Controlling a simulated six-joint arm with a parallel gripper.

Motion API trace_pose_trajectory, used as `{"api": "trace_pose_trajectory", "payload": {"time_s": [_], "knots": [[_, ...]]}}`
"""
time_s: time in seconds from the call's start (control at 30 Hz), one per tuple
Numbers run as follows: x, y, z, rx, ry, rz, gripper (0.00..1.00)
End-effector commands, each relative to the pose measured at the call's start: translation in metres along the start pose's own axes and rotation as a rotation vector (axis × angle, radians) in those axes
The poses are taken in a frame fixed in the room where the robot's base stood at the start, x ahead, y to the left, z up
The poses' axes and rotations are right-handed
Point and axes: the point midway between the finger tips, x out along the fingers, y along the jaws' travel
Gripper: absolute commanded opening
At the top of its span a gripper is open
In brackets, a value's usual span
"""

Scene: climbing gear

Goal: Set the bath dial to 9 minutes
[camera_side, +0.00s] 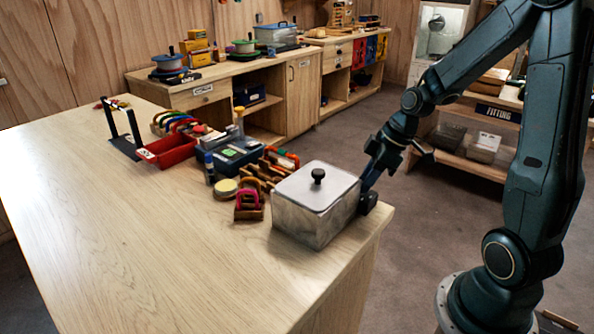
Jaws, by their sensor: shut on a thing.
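The bath (308,222) is a grey metal box with a flat lid and a black lid knob (318,176). It stands at the right front corner of the wooden bench. My gripper (366,186) reaches down against the bath's right side, beside a small black housing (368,202). It is shut on the bath dial there. The dial's face and its numbers are turned away from this view and hidden, so its setting cannot be read.
Several carabiners and shackles (250,197), a dark blue box (233,156) and a red tray (168,150) lie left of the bath. The front left of the bench (120,240) is clear. Side counters and a shelf labelled FITTING (497,113) stand behind.

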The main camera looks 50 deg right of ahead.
Motion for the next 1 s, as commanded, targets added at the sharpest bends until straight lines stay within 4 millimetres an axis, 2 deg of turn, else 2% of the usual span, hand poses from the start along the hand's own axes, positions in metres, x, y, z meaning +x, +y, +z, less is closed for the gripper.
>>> {"api": "trace_pose_trajectory", "payload": {"time_s": [0.23, 0.57, 0.6, 0.7, 1.0], "knots": [[-0.0004, -0.0016, -0.0006, 0.119, 0.002, 0.051, 0.04], [-0.0005, -0.0013, -0.0007, 0.135, 0.003, 0.057, 0.04], [-0.0005, -0.0013, -0.0007, 0.135, 0.003, 0.057, 0.29], [-0.0004, -0.0014, -0.0007, 0.134, 0.003, 0.056, 0.48], [0.0004, -0.004, -0.0008, 0.131, 0.002, 0.048, 0.49]]}}
